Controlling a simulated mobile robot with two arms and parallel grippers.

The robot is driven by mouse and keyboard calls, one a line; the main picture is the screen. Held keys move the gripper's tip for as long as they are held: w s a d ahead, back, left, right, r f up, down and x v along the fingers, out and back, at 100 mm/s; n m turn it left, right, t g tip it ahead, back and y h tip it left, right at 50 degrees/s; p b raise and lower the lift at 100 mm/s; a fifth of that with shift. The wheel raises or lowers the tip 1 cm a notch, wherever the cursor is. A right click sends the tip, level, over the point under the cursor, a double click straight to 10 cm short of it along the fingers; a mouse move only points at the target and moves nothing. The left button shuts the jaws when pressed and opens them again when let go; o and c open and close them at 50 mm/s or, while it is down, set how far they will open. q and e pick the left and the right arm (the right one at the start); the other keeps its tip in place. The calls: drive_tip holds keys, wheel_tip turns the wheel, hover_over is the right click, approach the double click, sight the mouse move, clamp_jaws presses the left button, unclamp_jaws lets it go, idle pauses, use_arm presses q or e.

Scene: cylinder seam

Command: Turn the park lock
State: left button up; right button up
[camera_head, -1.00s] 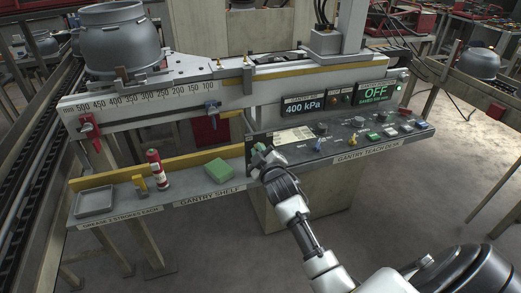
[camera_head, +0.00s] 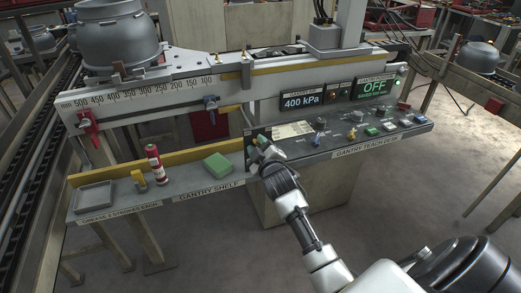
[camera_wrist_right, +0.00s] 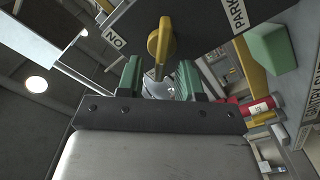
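The park lock is a yellow knob (camera_wrist_right: 160,40) on a dark panel in the right wrist view, with a PARK label (camera_wrist_right: 238,14) and an ON label (camera_wrist_right: 116,40) beside it. My right gripper (camera_wrist_right: 160,72) has its two green fingers apart, one on each side of the knob's stem, with gaps showing. Whether the fingertips reach around the knob is hard to tell. In the head view my right gripper (camera_head: 260,143) is at the left end of the teach desk (camera_head: 350,139) and hides the knob. My left gripper is out of view.
The gantry shelf (camera_head: 190,189) left of the gripper holds a green block (camera_head: 217,165), a red and white tube (camera_head: 156,165) and a grey tray (camera_head: 95,197). Other knobs and buttons sit on the desk. The display (camera_head: 374,87) reads OFF, the gauge (camera_head: 302,102) 400 kPa.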

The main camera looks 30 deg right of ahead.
drive_tip(key=b+v, duration=0.1)
drive_tip(key=v, duration=0.9)
drive_tip(key=shift+s, duration=0.35)
drive_tip(key=shift+a, duration=0.15)
drive_tip(key=s+a+f+m+g+y, duration=0.1)
drive_tip(key=s+a+f+g, duration=0.15)
drive_tip(key=f, duration=0.85)
drive_tip(key=s+a+f+g+y, duration=0.1)
drive_tip(key=s+f+g, duration=0.15)
drive_tip(key=f, duration=0.85)
drive_tip(key=s+a+f+m+g+y, duration=0.1)
drive_tip(key=s+a+f+g, duration=0.15)
drive_tip(key=f, duration=0.75)
drive_tip(key=s+a+f+g, duration=0.3)
drive_tip(key=s+f+g, duration=0.1)
drive_tip(key=s+f, duration=1)
drive_tip(key=s+f+m+g, duration=0.1)
drive_tip(key=s+f, duration=0.3)
drive_tip(key=s, duration=0.6)
drive_tip(key=s+f+m+g+y, duration=0.1)
drive_tip(key=s+f+g, duration=0.3)
drive_tip(key=s, duration=0.6)
drive_tip(key=shift+s+a, duration=0.3)
drive_tip(key=shift+a, duration=0.2)
